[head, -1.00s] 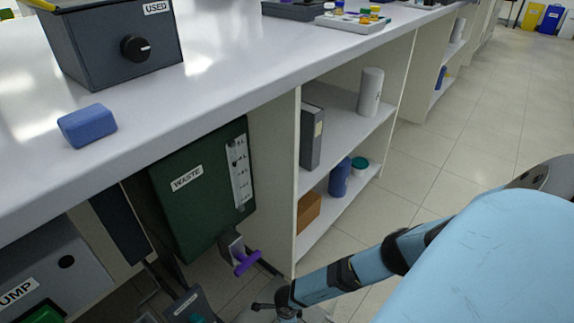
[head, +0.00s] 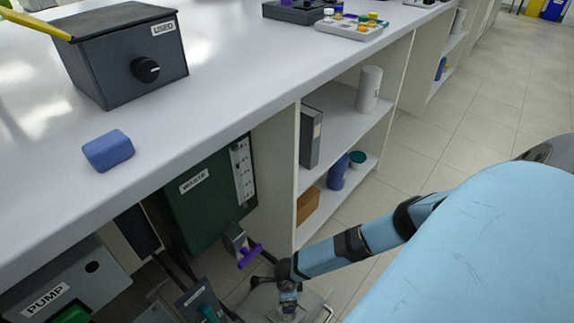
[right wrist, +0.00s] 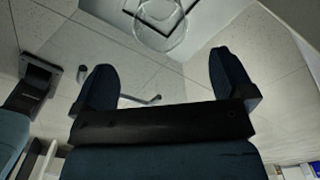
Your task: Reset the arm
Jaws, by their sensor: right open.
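My right arm, light blue with black joints, reaches in from the right in the head view. My right gripper (head: 288,308) points down beside the bench front, low near the floor and small in that view. In the right wrist view its two dark fingers (right wrist: 165,78) stand wide apart with nothing between them. Beyond them lie a pale floor and a clear round vessel (right wrist: 162,22) within a dark square outline. My left gripper is out of view.
The purple-handled valve (head: 248,254) under the green WASTE tank (head: 210,200) is close left of my right gripper. A PUMP box (head: 62,285) stands lower left. Open shelves (head: 340,145) are behind my arm. A blue block (head: 108,151) and USED box (head: 120,60) sit on the bench.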

